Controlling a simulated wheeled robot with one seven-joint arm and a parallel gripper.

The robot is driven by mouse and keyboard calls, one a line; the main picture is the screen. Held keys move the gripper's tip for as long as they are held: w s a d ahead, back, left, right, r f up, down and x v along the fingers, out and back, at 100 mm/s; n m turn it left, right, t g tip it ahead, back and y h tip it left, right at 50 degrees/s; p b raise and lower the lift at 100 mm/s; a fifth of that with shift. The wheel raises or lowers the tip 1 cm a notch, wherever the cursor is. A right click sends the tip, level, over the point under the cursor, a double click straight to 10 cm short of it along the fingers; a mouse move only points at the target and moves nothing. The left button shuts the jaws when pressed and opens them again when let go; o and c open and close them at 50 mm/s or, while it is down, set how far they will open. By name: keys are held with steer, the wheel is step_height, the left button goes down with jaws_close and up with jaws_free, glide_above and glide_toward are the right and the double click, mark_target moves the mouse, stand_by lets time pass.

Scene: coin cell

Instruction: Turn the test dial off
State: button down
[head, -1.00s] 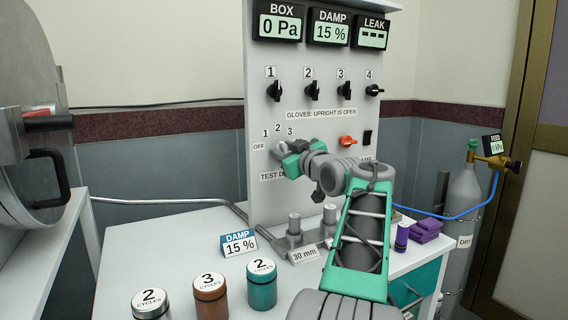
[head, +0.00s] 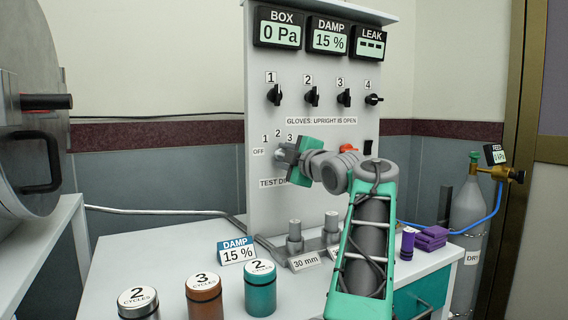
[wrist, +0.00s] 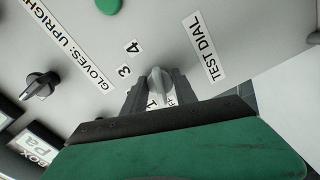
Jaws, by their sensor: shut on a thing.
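The test dial is a grey knob low on the left of the upright white panel (head: 262,215), with OFF, 1, 2 and 3 labels around it. In the wrist view the dial (wrist: 156,82) sits between my gripper's two dark fingers, which are closed on it. In the head view my gripper (head: 283,154) reaches the panel at the dial and hides most of the knob. Part of the TEST DIAL label is also covered there, but it reads fully in the wrist view. I cannot tell which mark the knob points to.
Short metal posts (head: 295,236), a damp sign (head: 237,249) and labelled canisters (head: 204,296) stand on the white table below. A gas cylinder (head: 468,209) stands at right.

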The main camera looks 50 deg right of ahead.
steer(key=shift+f+n+b, duration=0.1)
steer(key=shift+n+b, duration=0.25)
steer(key=shift+n, duration=0.55)
steer(key=c, duration=1)
jaws_free()
steer(key=shift+o, duration=0.2)
steer(key=shift+s, duration=0.1)
steer(key=v, duration=0.7)
steer(key=shift+s, duration=0.25)
